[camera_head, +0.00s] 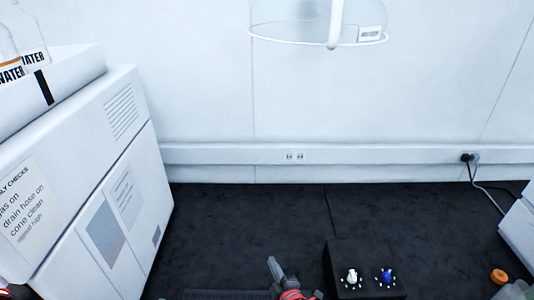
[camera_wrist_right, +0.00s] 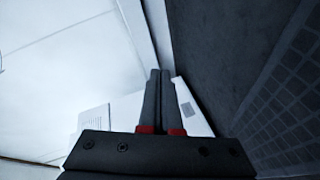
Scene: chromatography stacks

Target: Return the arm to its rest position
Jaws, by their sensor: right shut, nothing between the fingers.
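My right gripper (camera_head: 273,264) shows at the bottom middle of the head view, above the dark bench top. Its dark fingers point up in the picture, with red at their base. In the right wrist view its two fingers (camera_wrist_right: 159,74) lie together, shut and empty. Most of my right arm is out of the frame.
A tall white instrument (camera_head: 125,170) with bottles labelled WATER stands at the left. A black block (camera_head: 343,258) with a white and a blue fitting sits right of the gripper. An orange cap (camera_head: 499,276) lies farther right. The dark bench behind is clear.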

